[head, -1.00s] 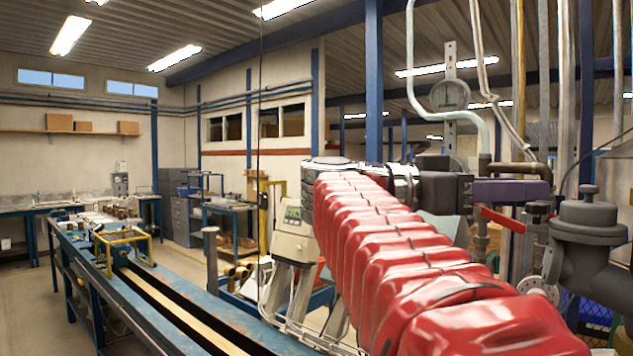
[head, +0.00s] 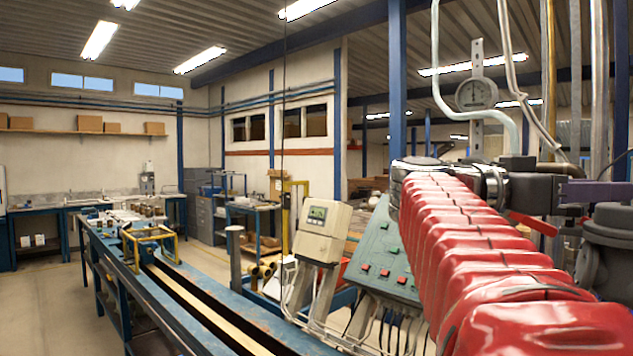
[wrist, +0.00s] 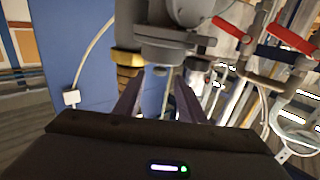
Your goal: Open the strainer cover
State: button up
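The grey strainer (head: 608,252) stands at the right edge of the head view, cut off by the frame. Its round cover (head: 612,218) shows just below my purple gripper fingers (head: 600,192), and the cover's top knob is hidden. In the wrist view, a grey flanged body (wrist: 172,35), apparently the strainer, fills the top middle ahead of my gripper (wrist: 157,95). The two fingers are apart with nothing visible between them. Whether they touch the cover cannot be told.
A red lever (head: 533,222) and pipes crowd the space beside my gripper. A green button panel (head: 382,255) and a beige display box (head: 322,232) stand left of my red-sleeved arm. The long blue bench (head: 205,290) runs along the left.

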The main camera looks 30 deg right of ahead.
jog(key=shift+x, duration=2.95)
jog(key=shift+c, duration=0.5)
grip_shut()
